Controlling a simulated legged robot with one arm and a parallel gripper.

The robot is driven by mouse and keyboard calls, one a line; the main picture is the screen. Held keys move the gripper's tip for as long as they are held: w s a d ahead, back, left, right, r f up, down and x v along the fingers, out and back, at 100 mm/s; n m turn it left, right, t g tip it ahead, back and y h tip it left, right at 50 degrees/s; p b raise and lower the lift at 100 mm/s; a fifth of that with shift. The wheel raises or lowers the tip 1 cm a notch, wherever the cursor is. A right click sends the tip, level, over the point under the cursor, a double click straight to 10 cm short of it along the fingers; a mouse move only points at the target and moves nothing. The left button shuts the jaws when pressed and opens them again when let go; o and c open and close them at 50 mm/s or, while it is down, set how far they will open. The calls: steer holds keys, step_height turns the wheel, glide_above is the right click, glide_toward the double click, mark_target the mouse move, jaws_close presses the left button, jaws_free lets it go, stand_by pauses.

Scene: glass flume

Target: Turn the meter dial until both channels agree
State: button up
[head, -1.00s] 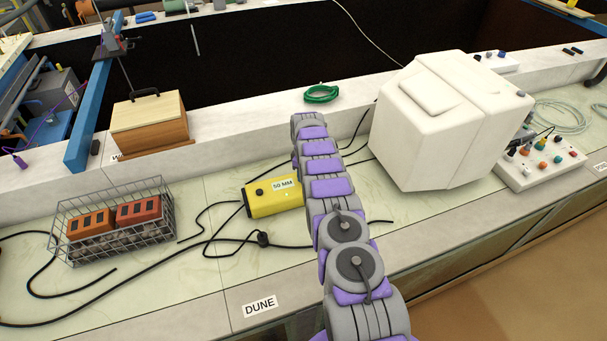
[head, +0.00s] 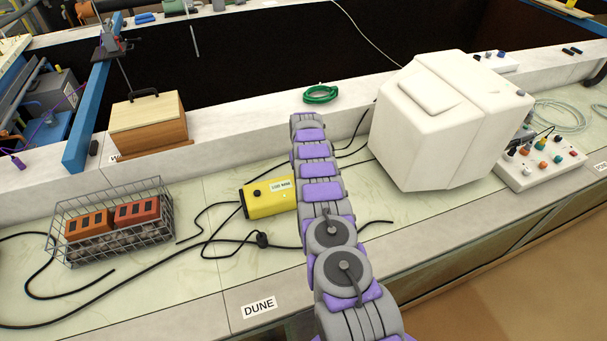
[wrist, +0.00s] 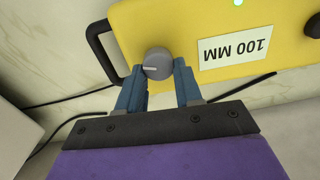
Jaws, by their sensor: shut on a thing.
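The yellow meter box (head: 262,207) stands on the pale bench left of my arm in the head view; my arm covers its right end. In the wrist view the yellow meter (wrist: 185,28) fills the top, with a white label (wrist: 234,50) reading 100 MM upside down. A round grey dial (wrist: 157,62) with a pale pointer line sits on it. My gripper (wrist: 159,68) has its blue fingers on either side of this dial and is shut on it. A small green light (wrist: 238,3) shows on the meter. The head view hides my fingertips.
A white bulky case (head: 425,125) stands right of my arm. A wire basket (head: 110,220) with orange units is at the left. Black cables (head: 215,240) lie around the meter. A wooden box (head: 150,125) and green coil (head: 320,94) are on the ledge behind.

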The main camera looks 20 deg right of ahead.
steer(key=shift+a+f+m, duration=0.1)
steer(key=shift+a+m, duration=0.05)
steer(key=shift+m, duration=0.65)
steer(key=o, duration=1)
steer(key=shift+o, duration=0.2)
step_height(320, 180, up, 17)
steer(key=p, duration=0.1)
steer(key=shift+w+r+p, duration=0.15)
steer(key=shift+r+p, duration=0.05)
steer(key=shift+p, duration=0.15)
